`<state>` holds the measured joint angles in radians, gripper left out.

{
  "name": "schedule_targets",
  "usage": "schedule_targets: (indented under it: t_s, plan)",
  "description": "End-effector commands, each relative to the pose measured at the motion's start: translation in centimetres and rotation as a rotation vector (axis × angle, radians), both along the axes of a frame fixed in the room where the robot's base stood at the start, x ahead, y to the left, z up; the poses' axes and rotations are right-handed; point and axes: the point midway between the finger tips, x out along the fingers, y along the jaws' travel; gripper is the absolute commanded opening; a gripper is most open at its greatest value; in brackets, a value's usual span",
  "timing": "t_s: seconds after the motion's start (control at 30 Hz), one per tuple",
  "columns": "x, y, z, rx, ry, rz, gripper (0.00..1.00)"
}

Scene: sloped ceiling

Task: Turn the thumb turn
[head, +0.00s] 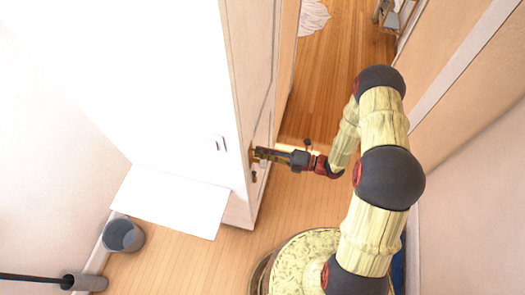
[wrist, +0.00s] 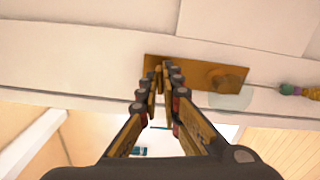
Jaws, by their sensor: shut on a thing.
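A brass-brown plate (wrist: 197,72) is fixed to the pale door (head: 250,70), seen in the wrist view at the top middle. A round knob (wrist: 226,80) stands out from its right part. The thumb turn (wrist: 159,78) is a small brass piece at the plate's left part, mostly covered by the fingertips. My gripper (wrist: 165,82) is shut on the thumb turn, its fingers pointing at the plate. In the head view my gripper (head: 262,154) reaches the door's face from the right; the thumb turn is hidden there.
A small thing with purple, green and orange parts (wrist: 297,91) is right of the plate. A white flat panel (head: 170,202), a grey bin (head: 122,236) and a grey cylinder with a dark rod (head: 84,283) are at the lower left. The wood floor (head: 335,70) beyond is mostly clear.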

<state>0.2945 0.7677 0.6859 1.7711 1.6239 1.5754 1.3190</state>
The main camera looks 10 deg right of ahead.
Motion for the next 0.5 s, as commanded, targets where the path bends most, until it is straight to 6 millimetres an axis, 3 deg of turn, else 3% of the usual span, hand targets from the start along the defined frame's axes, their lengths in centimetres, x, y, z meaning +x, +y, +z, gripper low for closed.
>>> schedule_targets:
  t_s: [0.27, 0.3, 0.5]
  plan:
    - [0.02, -0.02, -0.1, -0.002, 0.001, -0.001, 0.0]
    - [0.02, -0.02, -0.1, -0.002, 0.001, -0.001, 0.07]
    - [0.02, -0.02, -0.06, -0.001, -0.001, 0.0, 0.18]
